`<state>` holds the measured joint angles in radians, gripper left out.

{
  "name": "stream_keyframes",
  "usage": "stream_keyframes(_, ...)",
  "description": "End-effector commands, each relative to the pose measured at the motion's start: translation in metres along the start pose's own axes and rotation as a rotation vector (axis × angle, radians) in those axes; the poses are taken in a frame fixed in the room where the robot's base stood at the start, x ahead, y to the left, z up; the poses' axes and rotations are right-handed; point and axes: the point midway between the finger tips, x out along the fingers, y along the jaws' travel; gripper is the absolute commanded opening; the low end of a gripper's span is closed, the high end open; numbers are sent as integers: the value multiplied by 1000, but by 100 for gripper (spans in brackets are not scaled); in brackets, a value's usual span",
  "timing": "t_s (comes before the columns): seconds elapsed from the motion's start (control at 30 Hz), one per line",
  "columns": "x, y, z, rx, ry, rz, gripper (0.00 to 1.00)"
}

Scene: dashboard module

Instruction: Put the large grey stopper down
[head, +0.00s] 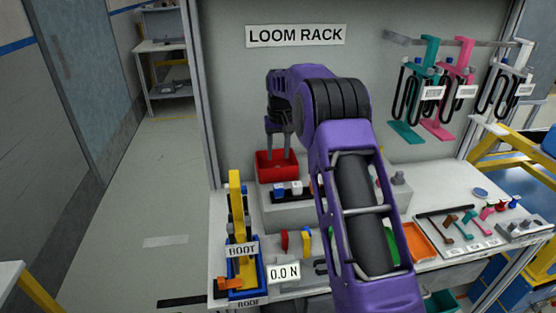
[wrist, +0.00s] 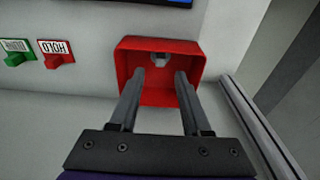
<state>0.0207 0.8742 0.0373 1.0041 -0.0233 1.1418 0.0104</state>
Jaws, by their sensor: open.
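My gripper (head: 278,157) is open and points down into the red bin (head: 263,172). In the wrist view its two fingers (wrist: 160,74) are apart, with nothing between the tips, and reach inside the red bin (wrist: 125,60). A small grey piece (wrist: 159,60), probably the large grey stopper, lies in the bin just beyond the fingertips, near the wall at the top of the picture. It looks apart from both fingers. In the head view the bin's inside is partly hidden by the fingers.
A grey ledge (head: 290,215) holds small blue, white and red pieces beside the bin. A blue and yellow fixture (head: 240,265) stands at front left. My arm hides the middle of the bench. An orange tray (head: 418,241) and several small coloured parts lie at right.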

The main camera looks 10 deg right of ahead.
Motion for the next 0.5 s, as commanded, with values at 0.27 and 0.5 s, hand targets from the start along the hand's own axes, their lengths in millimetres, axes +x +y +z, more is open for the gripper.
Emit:
stream_keyframes(0.27,-62,0,0,0,3,0,48)
stream_keyframes(0.5,-89,0,0,0,0,0,48)
